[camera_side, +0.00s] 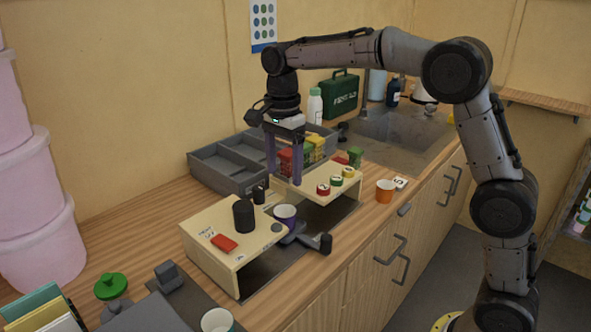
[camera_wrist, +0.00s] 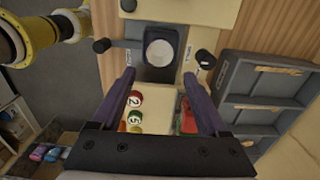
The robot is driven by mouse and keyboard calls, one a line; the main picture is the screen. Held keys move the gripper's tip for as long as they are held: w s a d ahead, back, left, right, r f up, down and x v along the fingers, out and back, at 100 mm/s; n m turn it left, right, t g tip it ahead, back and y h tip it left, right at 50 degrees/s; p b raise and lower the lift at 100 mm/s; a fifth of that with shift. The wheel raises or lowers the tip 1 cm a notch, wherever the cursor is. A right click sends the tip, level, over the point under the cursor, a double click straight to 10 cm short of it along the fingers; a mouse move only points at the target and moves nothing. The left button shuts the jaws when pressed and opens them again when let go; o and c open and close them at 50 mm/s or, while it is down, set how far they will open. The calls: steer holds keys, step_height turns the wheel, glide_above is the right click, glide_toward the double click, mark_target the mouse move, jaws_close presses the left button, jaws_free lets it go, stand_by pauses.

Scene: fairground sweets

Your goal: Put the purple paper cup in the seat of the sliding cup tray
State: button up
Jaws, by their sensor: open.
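The purple paper cup (camera_side: 285,213) stands upright at the sliding cup tray (camera_side: 298,236), a dark grey piece with a handle in the gap of the wooden stand. In the wrist view the cup's pale round opening (camera_wrist: 160,52) lies within the outline of the dark tray (camera_wrist: 158,73). I cannot tell whether the cup is fully down in the seat. My gripper (camera_side: 284,172) is open and empty, pointing down, above and behind the cup and apart from it. In the wrist view its fingertips (camera_wrist: 160,75) are spread wide, with the cup ahead of them.
The wooden stand (camera_side: 205,240) bears a black cylinder (camera_side: 243,215) and a red block (camera_side: 224,243). Numbered discs (camera_side: 336,182) sit on its far part. A grey compartment tray (camera_side: 225,178) is behind. An orange cup (camera_side: 385,191) stands right. A sink (camera_side: 390,132) is at the back.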

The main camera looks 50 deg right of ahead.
steer(key=s+d+r+n+t, duration=0.1)
steer(key=s+r+n, duration=0.1)
steer(key=s+n, duration=0.35)
steer(key=s+d+r+n+t, duration=0.1)
steer(key=s+r+n+t, duration=0.15)
steer(key=s, duration=0.65)
steer(key=s+f+n+t, duration=0.1)
steer(key=s+f+n, duration=0.1)
steer(key=s+n, duration=0.3)
steer(key=s+f+n+t, duration=0.1)
steer(key=s+f+n, duration=0.2)
steer(key=s, duration=0.6)
steer(key=shift+s+d+f+n, duration=0.25)
steer(key=shift+s+f+n, duration=0.1)
steer(key=shift+n, duration=0.65)
